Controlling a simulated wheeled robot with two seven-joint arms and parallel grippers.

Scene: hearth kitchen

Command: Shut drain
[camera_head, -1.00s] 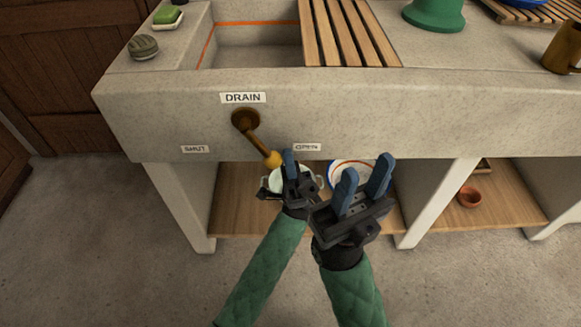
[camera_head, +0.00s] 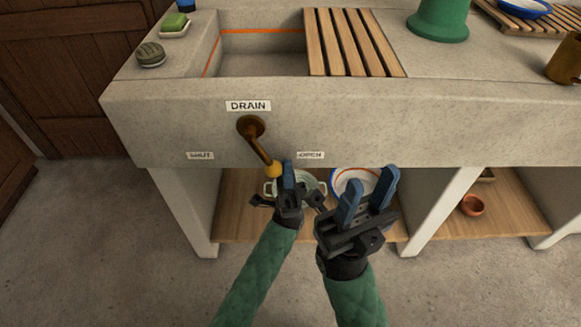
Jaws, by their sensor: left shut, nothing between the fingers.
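The drain lever (camera_head: 259,146) is a brown handle with a yellow knob (camera_head: 274,169) on the front of the stone sink (camera_head: 350,120). It hangs from its round pivot, slanting down to the right toward the OPEN label (camera_head: 310,155). The SHUT label (camera_head: 200,155) is to its left, and the DRAIN label (camera_head: 248,105) is above. My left gripper (camera_head: 287,176) is shut and empty, its fingertips just right of the knob; I cannot tell if they touch it. My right gripper (camera_head: 368,192) is open and empty, further right, in front of the lower shelf.
A pot (camera_head: 303,186) and a blue-rimmed plate (camera_head: 352,180) sit on the wooden shelf under the sink. A wooden slatted rack (camera_head: 352,42) covers part of the basin. The sink front left of the lever is clear.

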